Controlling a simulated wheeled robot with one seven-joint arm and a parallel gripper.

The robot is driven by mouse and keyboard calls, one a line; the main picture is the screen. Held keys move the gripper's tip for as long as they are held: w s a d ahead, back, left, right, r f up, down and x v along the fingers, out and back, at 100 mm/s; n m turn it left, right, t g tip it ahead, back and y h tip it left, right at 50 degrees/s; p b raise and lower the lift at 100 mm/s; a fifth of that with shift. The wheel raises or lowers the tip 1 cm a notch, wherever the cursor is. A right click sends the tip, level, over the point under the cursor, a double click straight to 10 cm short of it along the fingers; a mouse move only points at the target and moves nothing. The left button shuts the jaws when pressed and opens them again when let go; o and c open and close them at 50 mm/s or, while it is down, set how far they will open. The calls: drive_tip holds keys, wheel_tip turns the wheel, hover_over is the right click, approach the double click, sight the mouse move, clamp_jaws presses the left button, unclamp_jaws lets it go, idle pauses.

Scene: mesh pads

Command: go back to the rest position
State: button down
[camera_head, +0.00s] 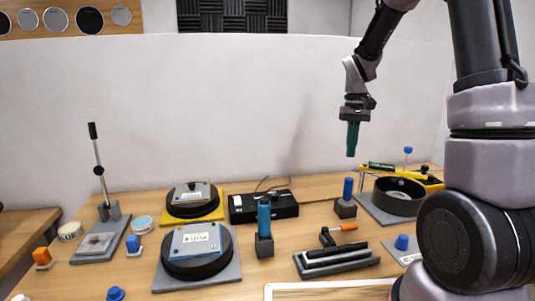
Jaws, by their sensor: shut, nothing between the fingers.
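My gripper (351,152) hangs in the air in the upper right part of the head view, pointing straight down. Its dark green end shows as one narrow piece, with no gap between the fingers. It is well above the wooden table (322,215) and touches nothing. My arm reaches up out of the top of the picture and comes back down to it.
Below stand a blue-handled tool in a dark block (345,198), a teal-handled one (264,222), a black box (263,206) and a round dark bowl (398,197). Two round pads (197,252) (192,200) and a lever stand (100,245) are to the left. Air around the gripper is clear.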

drive_tip(key=s+a+r+m+t+y, duration=0.1)
drive_tip(key=s+r+m+t, duration=0.3)
drive_tip(key=s+r, duration=1.3)
drive_tip(key=s+t, duration=0.3)
drive_tip(key=t, duration=0.1)
drive_tip(key=shift+r+y, duration=0.3)
